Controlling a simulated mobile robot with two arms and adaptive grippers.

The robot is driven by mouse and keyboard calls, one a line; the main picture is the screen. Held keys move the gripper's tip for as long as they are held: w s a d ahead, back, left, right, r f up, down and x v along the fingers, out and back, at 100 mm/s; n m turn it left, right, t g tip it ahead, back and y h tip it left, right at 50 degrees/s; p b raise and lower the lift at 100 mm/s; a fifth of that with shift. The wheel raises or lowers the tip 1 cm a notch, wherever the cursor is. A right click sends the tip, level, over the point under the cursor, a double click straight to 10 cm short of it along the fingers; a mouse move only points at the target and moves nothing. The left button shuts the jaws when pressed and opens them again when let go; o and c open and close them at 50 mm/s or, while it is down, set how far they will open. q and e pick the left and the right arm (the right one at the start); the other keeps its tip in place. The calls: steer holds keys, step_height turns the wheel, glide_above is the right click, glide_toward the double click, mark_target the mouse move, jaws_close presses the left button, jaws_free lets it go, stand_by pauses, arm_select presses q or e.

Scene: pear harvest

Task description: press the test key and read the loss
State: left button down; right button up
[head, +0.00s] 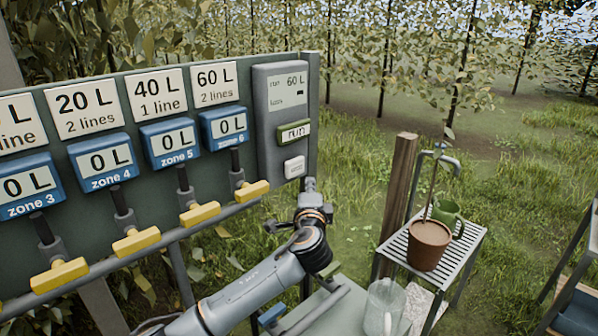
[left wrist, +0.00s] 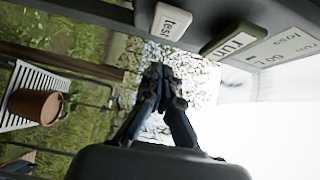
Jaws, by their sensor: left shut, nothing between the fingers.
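The grey control box (head: 283,130) is at the right end of the green board. Its display (head: 287,91) reads "run 60 L", with a short dark dash by "loss". Below are the green run key (head: 294,131) and the white test key (head: 294,167), its label too small to read here. In the left wrist view the test key (left wrist: 172,21) is legible beside the run key (left wrist: 233,41). My left gripper (head: 309,185) is shut and empty, just below and right of the test key; its fingertips (left wrist: 158,73) look apart from the key. My right gripper is out of view.
Yellow valve handles (head: 200,213) and blue zone counters (head: 223,126) reading 0 L line the board. At right, a slatted stand (head: 462,240) holds a brown pot (head: 429,244) and a green mug (head: 448,216). A clear jug (head: 383,308) stands at the bottom.

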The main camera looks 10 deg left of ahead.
mark_target(299, 168)
arm_select(q)
steer(key=w+a+p, duration=0.1)
steer(key=w, duration=0.1)
steer(key=w+a+p, duration=0.1)
steer(key=w+a, duration=0.1)
steer(key=w, duration=0.1)
steer(key=shift+a+r, duration=0.1)
steer(key=shift+a, duration=0.1)
steer(key=shift+w+a, duration=0.1)
steer(key=shift+a, duration=0.25)
steer(key=shift+d, duration=0.1)
